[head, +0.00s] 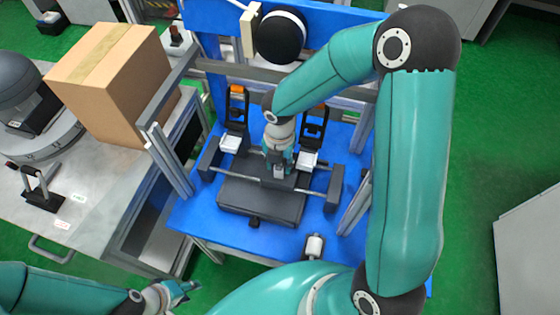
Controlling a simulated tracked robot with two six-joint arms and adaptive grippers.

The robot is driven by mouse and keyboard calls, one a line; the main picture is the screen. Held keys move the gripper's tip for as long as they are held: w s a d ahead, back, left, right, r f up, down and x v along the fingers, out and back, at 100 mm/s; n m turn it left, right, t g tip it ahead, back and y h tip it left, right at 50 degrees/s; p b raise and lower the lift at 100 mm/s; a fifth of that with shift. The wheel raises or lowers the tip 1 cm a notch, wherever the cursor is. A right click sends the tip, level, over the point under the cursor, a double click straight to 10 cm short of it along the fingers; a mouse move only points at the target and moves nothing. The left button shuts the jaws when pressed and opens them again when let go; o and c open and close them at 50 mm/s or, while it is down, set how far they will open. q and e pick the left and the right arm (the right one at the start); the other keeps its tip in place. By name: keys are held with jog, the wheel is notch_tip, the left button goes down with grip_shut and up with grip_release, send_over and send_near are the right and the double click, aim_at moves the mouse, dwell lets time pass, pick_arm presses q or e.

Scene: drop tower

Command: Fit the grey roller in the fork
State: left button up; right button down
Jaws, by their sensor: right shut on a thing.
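My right gripper (279,158) points down over the middle of the blue table (188,216). It is shut on a small, dark grey piece (279,178) just above or at the dark grey block; contact there is unclear. A pale, short cylinder (314,246), possibly the grey roller, sits in a dark bracket at the table's front edge. A dark two-post stand (42,194), possibly a fork, is on the left bench. My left gripper (190,291) is at the lower left, away from these; its fingers are too small to read.
A wide dark block (262,202) and grey rails lie below my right gripper. Two black upright latches (236,108) flank it. Metal posts frame the blue table. A cardboard box (113,80) stands on the left bench (115,185).

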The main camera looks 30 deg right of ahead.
jog(key=c, duration=0.6)
grip_release()
jog(key=shift+a+r, duration=0.1)
jog(key=shift+r, duration=3.65)
